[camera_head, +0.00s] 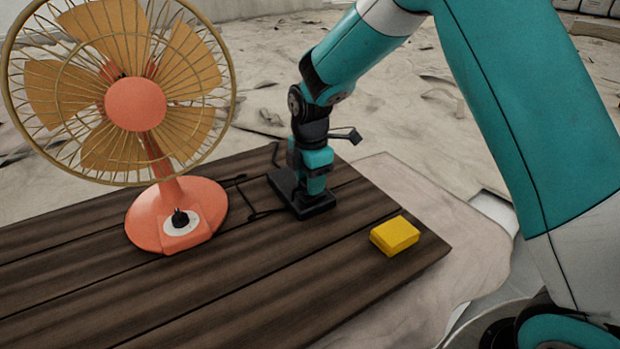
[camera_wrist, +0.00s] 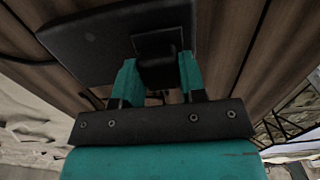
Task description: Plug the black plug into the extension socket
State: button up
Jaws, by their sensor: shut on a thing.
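The black extension socket (camera_head: 318,206) lies flat on the wooden table, under my gripper (camera_head: 314,178). In the wrist view the socket (camera_wrist: 88,42) is a dark slab with a square outlet. My gripper (camera_wrist: 158,72) has its two teal fingers shut on the black plug (camera_wrist: 157,70), one on each side. The plug is lined up with the outlet and seems to touch it. I cannot tell how deep it sits, as its front end is hidden. In the head view the plug is hidden by the gripper and socket.
An orange fan (camera_head: 135,104) stands on the table (camera_head: 240,285) to the left. A yellow block (camera_head: 395,235) lies right of the socket near the table's edge. A thin black cable (camera_head: 250,212) runs between fan and socket. The front of the table is clear.

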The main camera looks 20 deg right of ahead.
jog(key=shift+f, duration=0.5)
jog(key=o, duration=1)
jog(key=shift+c, duration=0.2)
notch_tip(320, 180, up, 18)
jog(key=b, duration=0.5)
jog(key=shift+f, duration=0.25)
jog(key=s+a+f+m+y+b, duration=0.1)
jog(key=s+f+m, duration=0.3)
jog(key=s, duration=0.5)
jog(key=s+a+f+m+y+b, duration=0.1)
jog(key=s+f+m, duration=0.3)
jog(key=s, duration=0.6)
jog(key=s+a+f+m+y+b, duration=0.2)
jog(key=s+f+m+b, duration=0.1)
jog(key=s, duration=0.7)
jog(key=shift+a+f+m+b, duration=0.35)
jog(key=shift+a+f+m, duration=0.1)
jog(key=shift+m, duration=0.65)
